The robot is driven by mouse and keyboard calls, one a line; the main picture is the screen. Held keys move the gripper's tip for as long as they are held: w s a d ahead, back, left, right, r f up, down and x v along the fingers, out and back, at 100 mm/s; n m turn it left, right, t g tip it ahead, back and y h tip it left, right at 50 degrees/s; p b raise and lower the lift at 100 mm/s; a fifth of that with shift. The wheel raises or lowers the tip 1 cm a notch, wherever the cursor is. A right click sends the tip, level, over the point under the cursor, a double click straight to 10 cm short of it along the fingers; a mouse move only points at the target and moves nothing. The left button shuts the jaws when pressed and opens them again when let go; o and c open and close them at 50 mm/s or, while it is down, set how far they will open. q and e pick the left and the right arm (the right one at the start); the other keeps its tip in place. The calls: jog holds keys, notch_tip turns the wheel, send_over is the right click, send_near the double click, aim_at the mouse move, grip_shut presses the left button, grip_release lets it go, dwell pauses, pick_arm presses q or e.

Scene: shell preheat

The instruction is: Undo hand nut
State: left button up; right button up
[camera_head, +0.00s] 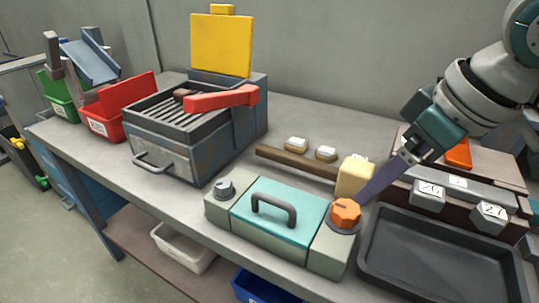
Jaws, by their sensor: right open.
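An orange lobed knob (346,212), which looks like the hand nut, sits on a dark round collar at the right end of a pale green and teal case (268,225) with a dark handle. My right gripper (364,196) comes in from the upper right with its purple finger pointing down at the knob. The fingertip is right beside the knob's upper right side; I cannot tell whether it touches. The jaws are open, though the gap between the fingers is hidden from this angle. My left gripper is not in view.
A dark tray (440,262) lies right of the case. Grey blocks marked 20 (429,190) and 27 (489,215) stand behind it. A yellowish block (354,177) stands close behind the knob. A grill-like machine (195,130) with a red lever and red and green bins are left.

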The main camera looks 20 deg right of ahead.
aim_at(348, 209)
jog(key=b+x, duration=0.2)
jog(key=x, duration=0.7)
jog(key=shift+w+f, duration=0.3)
jog(key=shift+w, duration=0.05)
jog(key=shift+c, duration=0.4)
grip_shut()
